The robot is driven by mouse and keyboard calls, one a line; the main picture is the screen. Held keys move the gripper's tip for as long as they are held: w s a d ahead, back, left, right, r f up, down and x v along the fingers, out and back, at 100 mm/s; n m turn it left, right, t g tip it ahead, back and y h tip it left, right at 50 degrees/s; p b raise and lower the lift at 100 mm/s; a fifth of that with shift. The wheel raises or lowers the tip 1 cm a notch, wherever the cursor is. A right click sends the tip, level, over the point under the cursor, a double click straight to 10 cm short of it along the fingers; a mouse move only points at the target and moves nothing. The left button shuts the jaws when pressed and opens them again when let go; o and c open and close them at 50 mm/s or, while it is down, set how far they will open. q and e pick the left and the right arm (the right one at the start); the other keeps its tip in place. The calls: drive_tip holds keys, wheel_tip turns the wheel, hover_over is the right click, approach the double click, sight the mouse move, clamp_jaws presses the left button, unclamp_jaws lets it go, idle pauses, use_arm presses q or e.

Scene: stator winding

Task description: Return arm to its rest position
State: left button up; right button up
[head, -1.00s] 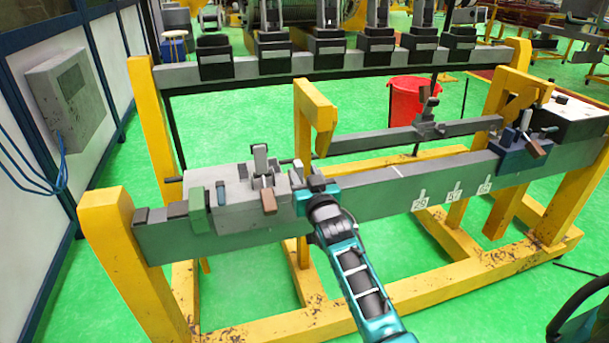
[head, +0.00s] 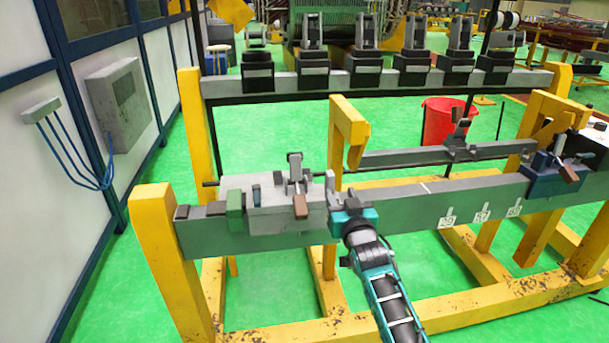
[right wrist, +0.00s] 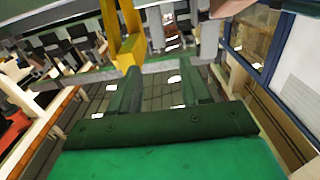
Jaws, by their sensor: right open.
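My right gripper (head: 345,200) shows in the head view at the front beam, just right of the grey clamp block (head: 262,190) with its brown-handled lever. The teal arm rises to it from the bottom. In the right wrist view the two green fingers of the right gripper (right wrist: 158,88) stand apart with nothing held between them. In the head view I cannot tell whether the gripper touches the beam. My left gripper is not in view.
The long grey-green front beam (head: 405,213) rests on a yellow frame (head: 165,255). A yellow hooked post (head: 345,125) stands behind the gripper. A blue clamp (head: 553,180) sits at the beam's right. A red bin (head: 440,122) stands behind. Green floor is open at left.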

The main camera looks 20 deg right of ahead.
drive_tip(key=s+a+f+n+g+y, duration=0.1)
drive_tip(key=s+a+f+g+y, duration=0.1)
drive_tip(key=s+a+f, duration=0.3)
drive_tip(key=s+a+f+n+g+y, duration=0.2)
drive_tip(key=s+a+f, duration=0.3)
drive_tip(key=s, duration=0.9)
drive_tip(key=s+a+f+n+g+y, duration=0.2)
drive_tip(key=s+a+f, duration=0.3)
drive_tip(key=s+f, duration=0.3)
drive_tip(key=shift+s+f+g, duration=0.15)
drive_tip(key=shift+s+g, duration=0.25)
drive_tip(key=shift+s, duration=0.85)
drive_tip(key=shift+c, duration=0.2)
